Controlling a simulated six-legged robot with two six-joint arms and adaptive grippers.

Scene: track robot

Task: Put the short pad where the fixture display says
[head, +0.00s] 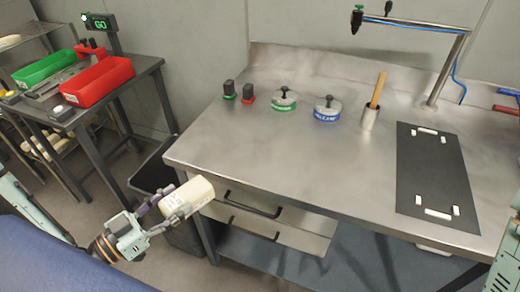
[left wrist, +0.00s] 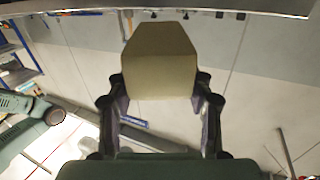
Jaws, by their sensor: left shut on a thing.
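A cream block-like pad (head: 198,191) is held in my left gripper (head: 178,202), in front of the bench's left front corner. In the left wrist view the pad (left wrist: 160,72) sits between both fingers, and the gripper is shut on it. A grey fixture (head: 58,86) lies between the trays, partly hidden. My right gripper is not in view.
The steel bench (head: 300,160) carries a green-based weight (head: 284,102), a blue-based weight (head: 327,110), a cup with a wooden handle (head: 370,116) and a black mat (head: 432,172) with white marks. A dark bin (head: 152,170) stands left of the bench. The bench's front middle is clear.

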